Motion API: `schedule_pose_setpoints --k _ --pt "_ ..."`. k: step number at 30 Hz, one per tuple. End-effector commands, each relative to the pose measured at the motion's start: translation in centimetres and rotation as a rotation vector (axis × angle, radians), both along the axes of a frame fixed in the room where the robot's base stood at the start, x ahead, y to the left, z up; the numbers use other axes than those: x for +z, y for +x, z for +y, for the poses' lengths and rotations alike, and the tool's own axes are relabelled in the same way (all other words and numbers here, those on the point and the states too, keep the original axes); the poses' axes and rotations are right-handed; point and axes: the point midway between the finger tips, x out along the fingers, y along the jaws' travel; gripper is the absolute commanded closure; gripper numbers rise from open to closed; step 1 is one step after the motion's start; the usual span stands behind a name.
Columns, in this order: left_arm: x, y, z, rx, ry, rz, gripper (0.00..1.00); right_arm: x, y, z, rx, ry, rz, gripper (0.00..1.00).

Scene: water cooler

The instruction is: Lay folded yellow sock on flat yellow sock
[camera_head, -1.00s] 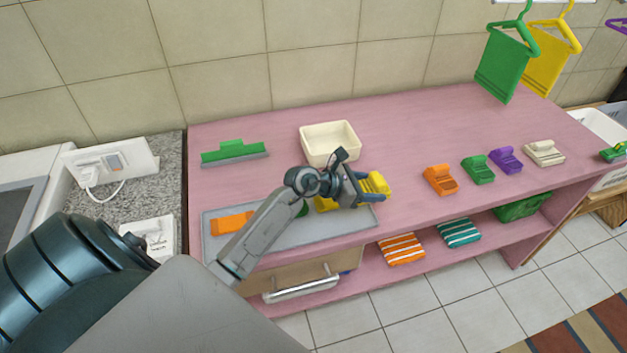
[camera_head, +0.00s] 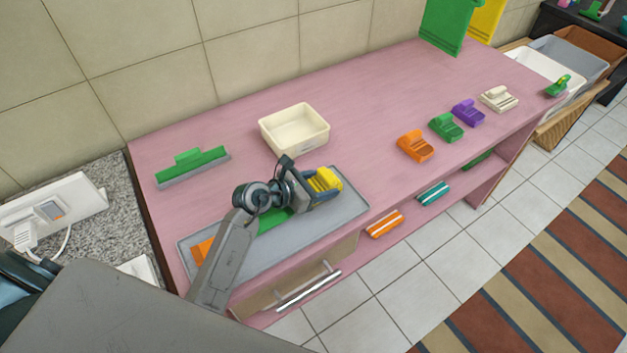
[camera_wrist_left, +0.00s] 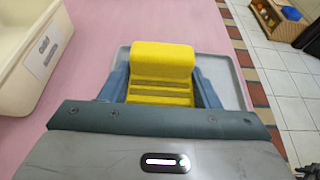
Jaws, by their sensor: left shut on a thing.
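The folded yellow sock (camera_head: 326,179) is a ribbed block with a rounded roll at its far end. My left gripper (camera_head: 314,190) is shut on it, over the right part of the grey tray (camera_head: 348,212). In the left wrist view the folded yellow sock (camera_wrist_left: 160,72) sits between both fingers, with the tray rim (camera_wrist_left: 234,80) around it. I cannot make out the flat yellow sock; the gripper and folded sock cover that part of the tray. I cannot tell whether the folded sock touches anything below. My right gripper is not in view.
On the tray lie a green piece (camera_head: 270,219) and an orange piece (camera_head: 204,250), partly behind my arm. A cream bin (camera_head: 294,130) stands behind the tray, a green-topped brush-like item (camera_head: 191,166) to the left. Folded orange (camera_head: 415,146), green (camera_head: 446,127) and purple (camera_head: 467,112) socks stand right.

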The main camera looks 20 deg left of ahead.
Motion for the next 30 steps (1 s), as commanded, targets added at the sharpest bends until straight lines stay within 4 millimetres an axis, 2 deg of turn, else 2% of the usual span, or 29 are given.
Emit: schedule_pose_setpoints --k 4,5,7,8,13,20,30 --pt "-0.2 -0.1 0.1 0.000 0.004 0.006 0.67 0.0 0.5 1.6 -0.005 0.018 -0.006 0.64" --pt "-0.2 -0.1 0.1 0.000 0.004 0.006 0.38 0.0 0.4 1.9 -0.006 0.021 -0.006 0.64" --pt "-0.2 -0.1 0.1 0.000 0.004 0.006 0.24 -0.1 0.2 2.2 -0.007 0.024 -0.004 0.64" --pt "-0.2 -0.1 0.1 0.000 0.003 0.005 0.22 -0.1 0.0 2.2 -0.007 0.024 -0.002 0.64" --pt "-0.1 0.0 0.1 0.000 0.003 0.005 0.22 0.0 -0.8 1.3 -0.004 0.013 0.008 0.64" --pt "0.4 -0.8 0.7 0.000 0.005 0.006 0.22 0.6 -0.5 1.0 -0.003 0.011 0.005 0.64" --pt "3.2 -5.8 4.7 -0.001 0.008 0.006 0.22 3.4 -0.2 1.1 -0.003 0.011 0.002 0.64"
